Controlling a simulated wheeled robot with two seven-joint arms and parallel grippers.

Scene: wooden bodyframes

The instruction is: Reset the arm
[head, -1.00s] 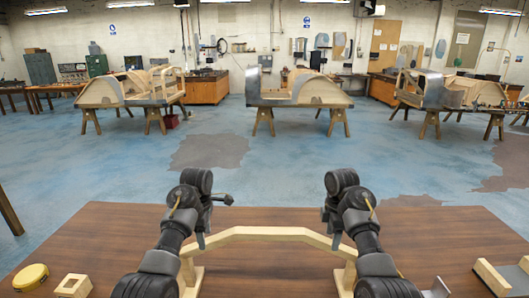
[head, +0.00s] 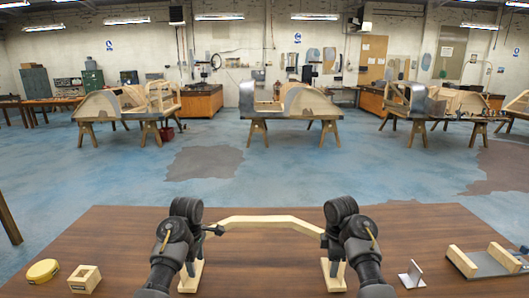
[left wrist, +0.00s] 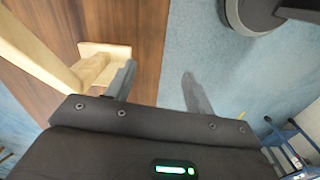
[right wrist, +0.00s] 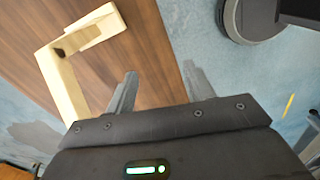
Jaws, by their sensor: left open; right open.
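A pale wooden frame (head: 265,220), a bent bar on two feet, stands on the brown table (head: 255,265). My left gripper (left wrist: 157,85) is open and empty. In the left wrist view, its fingers are beside a foot of the frame (left wrist: 38,50), apart from it, with table and floor beyond. My right gripper (right wrist: 160,85) is open and empty too, and the frame (right wrist: 62,85) lies left of its fingers in the right wrist view. In the head view, my arms partly cover both ends of the frame, and the fingers are hard to make out.
On the table are a yellow round tape (head: 42,270), a small wooden block with a hole (head: 85,278), a metal angle piece (head: 412,274) and a metal plate with wooden bars (head: 485,262). Vehicle bodyframes (head: 290,105) on trestles stand far behind, across open blue floor.

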